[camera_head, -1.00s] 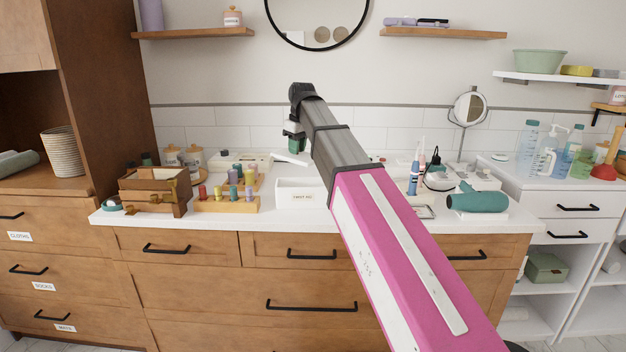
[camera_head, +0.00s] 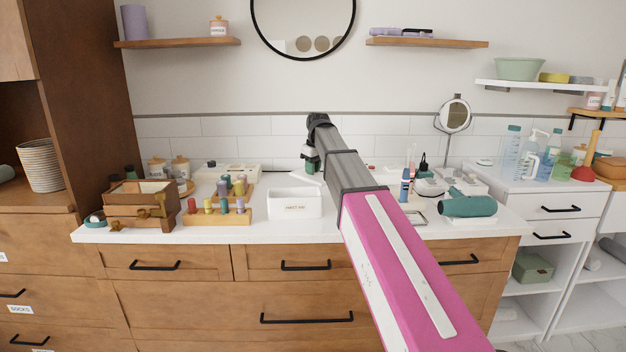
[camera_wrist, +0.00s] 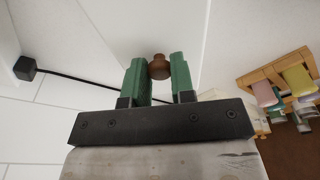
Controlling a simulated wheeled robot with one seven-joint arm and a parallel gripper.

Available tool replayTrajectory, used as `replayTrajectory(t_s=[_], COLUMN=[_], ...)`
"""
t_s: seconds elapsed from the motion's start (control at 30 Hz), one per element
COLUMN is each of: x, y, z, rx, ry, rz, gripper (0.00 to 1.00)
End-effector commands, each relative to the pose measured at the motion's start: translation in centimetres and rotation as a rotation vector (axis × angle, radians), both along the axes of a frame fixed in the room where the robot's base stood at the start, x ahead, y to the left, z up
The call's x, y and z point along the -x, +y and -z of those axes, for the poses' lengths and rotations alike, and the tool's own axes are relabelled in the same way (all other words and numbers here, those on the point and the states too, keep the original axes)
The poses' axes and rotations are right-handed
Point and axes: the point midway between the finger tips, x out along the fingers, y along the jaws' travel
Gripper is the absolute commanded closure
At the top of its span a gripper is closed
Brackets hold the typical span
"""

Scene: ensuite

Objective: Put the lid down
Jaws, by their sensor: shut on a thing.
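The lid is a pale flat panel with a round brown knob; in the wrist view the panel (camera_wrist: 150,25) fills the upper middle and the knob (camera_wrist: 159,67) sits between the green fingers. My gripper (camera_wrist: 158,75) is shut on that knob. In the head view my gripper (camera_head: 311,166) is over the rear of the white counter, and a pale edge of the lid (camera_head: 309,179) shows just below it, behind the open white box (camera_head: 294,205). My arm hides part of the lid, and I cannot tell whether it touches the counter.
Left of the white box stand a wooden rack of coloured spools (camera_head: 215,218) and a wooden box (camera_head: 140,205). To the right are blue bottles (camera_head: 405,185), a round mirror (camera_head: 454,116) and a teal hair dryer (camera_head: 468,205). The tiled wall (camera_head: 230,127) is close behind.

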Motion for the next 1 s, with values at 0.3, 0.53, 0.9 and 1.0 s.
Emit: replayTrajectory(t_s=[0.3,0.53,0.9,1.0], x=[0.0,-0.1,-0.1,-0.1], y=[-0.1,-0.1,-0.1,-0.1], z=[3.1,4.1,4.4,4.4], rx=[0.0,-0.001,-0.001,0.0], ry=[0.001,-0.001,-0.001,0.0], rz=[0.0,0.0,0.0,0.0], gripper=[1.0,1.0,0.51,0.51])
